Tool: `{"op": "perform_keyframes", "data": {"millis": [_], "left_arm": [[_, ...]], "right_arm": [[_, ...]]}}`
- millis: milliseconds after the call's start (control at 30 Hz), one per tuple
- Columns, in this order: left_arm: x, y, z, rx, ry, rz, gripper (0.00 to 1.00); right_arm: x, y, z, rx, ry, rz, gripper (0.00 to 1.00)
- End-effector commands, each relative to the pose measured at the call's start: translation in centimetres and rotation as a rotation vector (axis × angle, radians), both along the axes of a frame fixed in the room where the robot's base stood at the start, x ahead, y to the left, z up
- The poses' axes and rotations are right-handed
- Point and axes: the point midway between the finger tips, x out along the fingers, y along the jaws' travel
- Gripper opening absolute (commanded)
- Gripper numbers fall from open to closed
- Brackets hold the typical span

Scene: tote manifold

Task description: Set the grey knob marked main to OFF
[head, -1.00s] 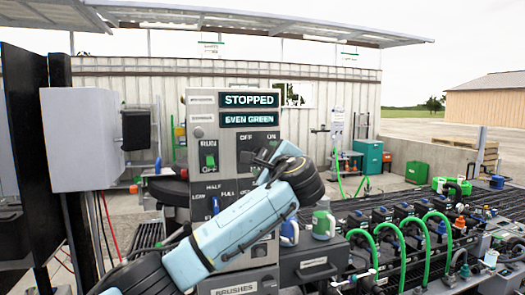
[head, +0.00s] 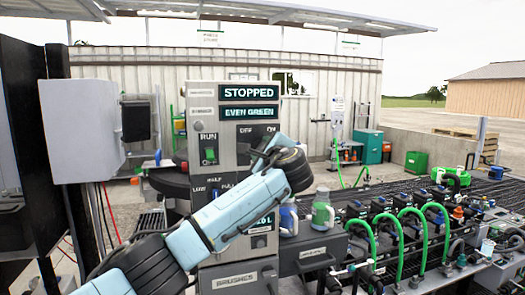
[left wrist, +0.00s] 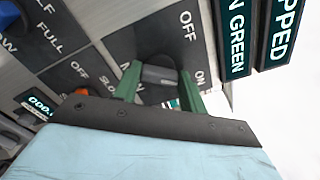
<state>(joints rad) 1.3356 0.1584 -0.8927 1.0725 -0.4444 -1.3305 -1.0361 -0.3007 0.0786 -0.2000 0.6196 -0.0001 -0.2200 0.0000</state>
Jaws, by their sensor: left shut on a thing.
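The control panel (head: 222,108) stands in the middle of the head view. Its upper right black plate (left wrist: 125,38) carries the words OFF and ON. The grey knob (left wrist: 160,74) sits on this plate in the left wrist view. Its bar lies roughly in line with ON; which end is the pointer I cannot tell. My left gripper (left wrist: 160,86) is shut on the knob, a green finger on each side. In the head view my left gripper (head: 264,154) hides the knob. My right gripper is not in view.
A green RUN switch (head: 209,150) is left of the plate. A HALF/FULL selector (left wrist: 28,18) and an orange control (left wrist: 82,92) are close by. Displays read STOPPED (head: 249,92) and EVEN GREEN (head: 249,111). Jugs (head: 322,215) and green hoses stand at right.

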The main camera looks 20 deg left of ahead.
Motion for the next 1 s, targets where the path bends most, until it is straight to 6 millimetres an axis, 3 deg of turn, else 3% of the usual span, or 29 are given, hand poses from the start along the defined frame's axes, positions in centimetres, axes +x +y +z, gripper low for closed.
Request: {"op": "perform_keyframes", "data": {"millis": [467, 1000], "left_arm": [[0.0, -0.1, -0.2, -0.09, -0.059, 0.0, 0.19], [0.0, -0.1, -0.4, -0.488, -0.327, -0.001, 0.19]], "right_arm": [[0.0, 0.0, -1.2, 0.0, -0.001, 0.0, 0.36], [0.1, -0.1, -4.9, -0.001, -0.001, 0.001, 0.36]]}}
